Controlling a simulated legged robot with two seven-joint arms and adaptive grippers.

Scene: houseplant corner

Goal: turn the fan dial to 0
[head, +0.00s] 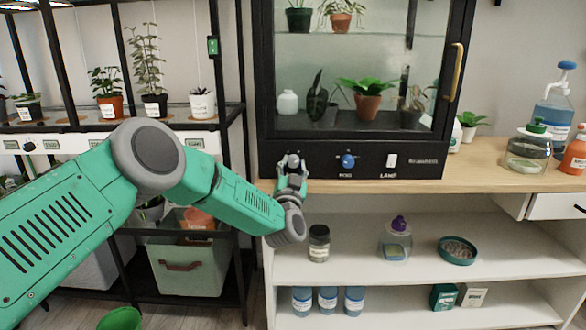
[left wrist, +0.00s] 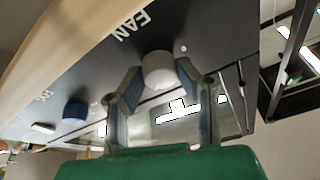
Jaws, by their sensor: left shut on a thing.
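The fan dial (left wrist: 158,68) is a pale grey round knob on the dark front panel of the glass cabinet (head: 420,163), with the word FAN beside it in the left wrist view. My left gripper (head: 291,178) reaches up to the left part of this panel. In the left wrist view, the gripper's two fingers (left wrist: 162,82) stand on either side of the dial and are shut on it. The fingers partly cover the dial in the head view, and I cannot read its setting. My right gripper is not in view.
A blue knob (head: 348,161) and a white lamp switch (head: 391,160) sit to the right on the same panel. The wooden counter (head: 480,176) runs below, with bottles and a jar (head: 527,150) at right. A dark-lidded jar (head: 319,243) stands on the shelf beneath.

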